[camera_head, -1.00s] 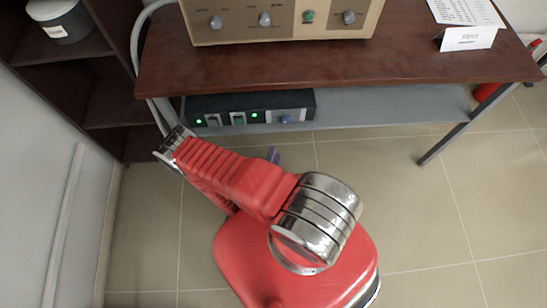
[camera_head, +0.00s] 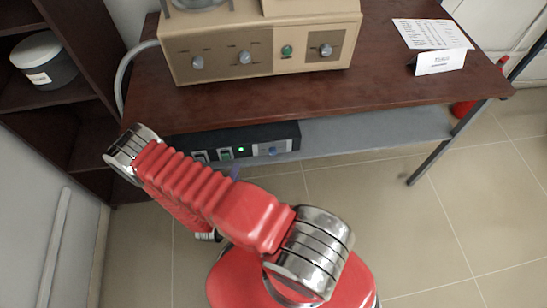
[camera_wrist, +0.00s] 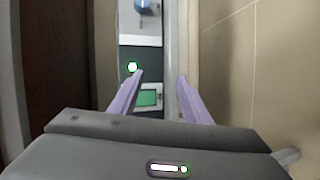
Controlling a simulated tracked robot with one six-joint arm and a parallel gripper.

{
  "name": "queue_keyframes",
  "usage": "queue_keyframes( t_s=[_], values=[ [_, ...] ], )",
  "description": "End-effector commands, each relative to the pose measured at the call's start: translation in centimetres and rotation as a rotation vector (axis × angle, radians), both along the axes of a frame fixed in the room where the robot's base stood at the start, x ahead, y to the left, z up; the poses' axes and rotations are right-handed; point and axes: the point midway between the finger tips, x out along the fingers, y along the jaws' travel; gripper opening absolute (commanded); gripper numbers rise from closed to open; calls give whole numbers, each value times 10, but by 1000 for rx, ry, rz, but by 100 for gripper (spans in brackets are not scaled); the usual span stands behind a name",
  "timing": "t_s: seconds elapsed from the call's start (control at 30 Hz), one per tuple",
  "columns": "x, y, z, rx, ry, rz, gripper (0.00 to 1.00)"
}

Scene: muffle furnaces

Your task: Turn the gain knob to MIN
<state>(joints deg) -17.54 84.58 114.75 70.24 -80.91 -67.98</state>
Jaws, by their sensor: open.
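A black control box (camera_head: 185,143) sits on the grey shelf under the tabletop, with a blue knob (camera_head: 273,151) at the right of its front. The blue knob also shows at the top edge of the wrist view (camera_wrist: 147,6). A beige unit (camera_head: 220,75) on the tabletop has grey knobs, at left (camera_head: 197,62), middle (camera_head: 244,57) and right (camera_head: 325,50). The lettering is too small to read, so I cannot tell which is the gain knob. My gripper (camera_wrist: 160,76) has its purple fingers apart and empty, in front of the box's green switch (camera_wrist: 148,98); the blue knob is beyond the fingertips.
The dark tabletop (camera_head: 400,90) overhangs the box. A dark shelf unit (camera_head: 85,95) with a grey jar (camera_head: 45,62) stands at left. A table leg (camera_head: 430,155) is at right. A sign (camera_head: 440,62) stands on the table.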

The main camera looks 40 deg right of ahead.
Motion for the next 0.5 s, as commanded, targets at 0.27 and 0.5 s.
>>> queue_keyframes(
  t_s=[0.27, 0.5],
  values=[
    [51, 34, 25, 232, -28, 14, 43],
    [85, 66, 52, 416, -34, 42, 43]
  ],
)
